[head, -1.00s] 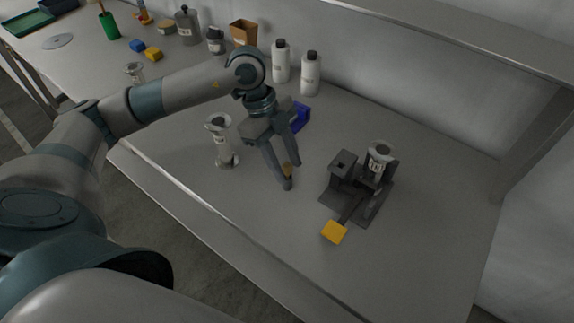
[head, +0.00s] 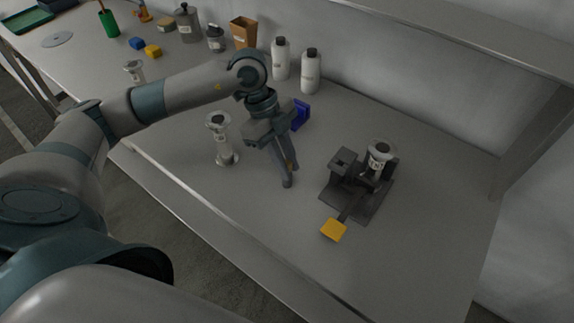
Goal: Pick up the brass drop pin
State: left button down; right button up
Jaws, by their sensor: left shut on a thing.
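The brass drop pin (head: 290,164) shows only as a small brass-coloured patch between the fingers of my left gripper (head: 287,178). The fingers hide most of it. My left gripper points down at the bench, left of the dark fixture, and is shut on the pin. I cannot tell whether the pin touches the bench. My right gripper is not in view.
A dark fixture (head: 372,203) with a yellow-ended lever (head: 334,230) holds a labelled metal piece (head: 380,157). A similar flanged piece (head: 222,142) stands left of my gripper. A blue block (head: 301,114) and white bottles (head: 310,72) stand behind. The front right bench is clear.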

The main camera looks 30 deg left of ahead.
pick_arm(q)
jog(key=shift+r, duration=0.1)
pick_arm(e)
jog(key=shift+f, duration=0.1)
